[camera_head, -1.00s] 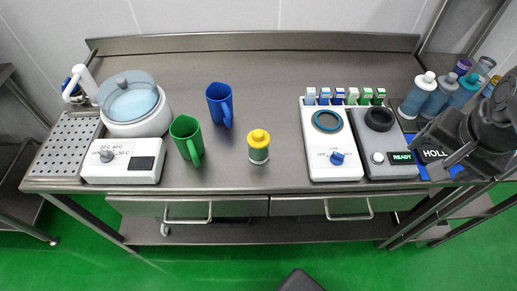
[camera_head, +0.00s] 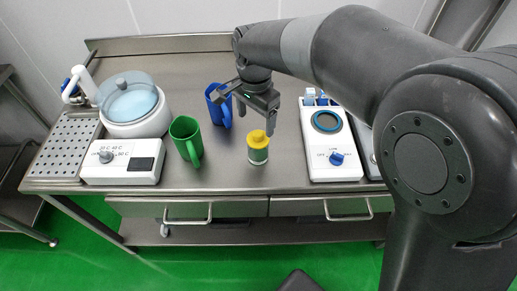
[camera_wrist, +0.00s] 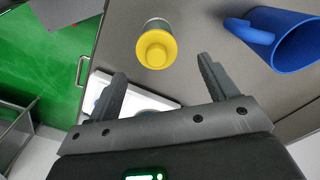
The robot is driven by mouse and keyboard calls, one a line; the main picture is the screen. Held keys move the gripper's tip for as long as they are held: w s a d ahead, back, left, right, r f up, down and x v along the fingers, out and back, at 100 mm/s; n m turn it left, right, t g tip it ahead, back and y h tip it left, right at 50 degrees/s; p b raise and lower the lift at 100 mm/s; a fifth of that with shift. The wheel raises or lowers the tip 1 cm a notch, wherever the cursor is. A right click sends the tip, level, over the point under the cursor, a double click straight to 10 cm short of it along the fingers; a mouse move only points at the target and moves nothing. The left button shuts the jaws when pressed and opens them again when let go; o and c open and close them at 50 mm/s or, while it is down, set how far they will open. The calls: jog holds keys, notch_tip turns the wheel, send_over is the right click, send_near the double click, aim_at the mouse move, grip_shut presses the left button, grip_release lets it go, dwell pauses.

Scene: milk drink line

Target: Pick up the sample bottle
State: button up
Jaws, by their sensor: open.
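The sample bottle (camera_head: 258,151) has a yellow cap and a greenish body. It stands upright on the steel bench, right of the green mug. In the wrist view the bottle (camera_wrist: 156,46) shows from above, just beyond the fingertips and roughly between their lines. My gripper (camera_head: 257,117) is open and empty, above the bench and just behind the bottle in the head view. In the wrist view both fingers of my gripper (camera_wrist: 163,68) are spread apart with nothing between them.
A blue mug (camera_head: 219,104) stands close to the gripper's left, and also shows in the wrist view (camera_wrist: 280,38). A green mug (camera_head: 187,139) stands left of the bottle. A white device with a blue knob (camera_head: 331,150) stands to the right. The bench front is clear.

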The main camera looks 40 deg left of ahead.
aim_at(256, 132)
notch_tip(256, 132, down, 5)
jog(key=shift+f, duration=0.2)
jog(key=f, duration=0.5)
jog(key=shift+w+d+f, duration=0.1)
jog(key=shift+w+d, duration=0.05)
jog(key=shift+d, duration=0.15)
jog(key=shift+c, duration=0.6)
jog(key=c, duration=0.9)
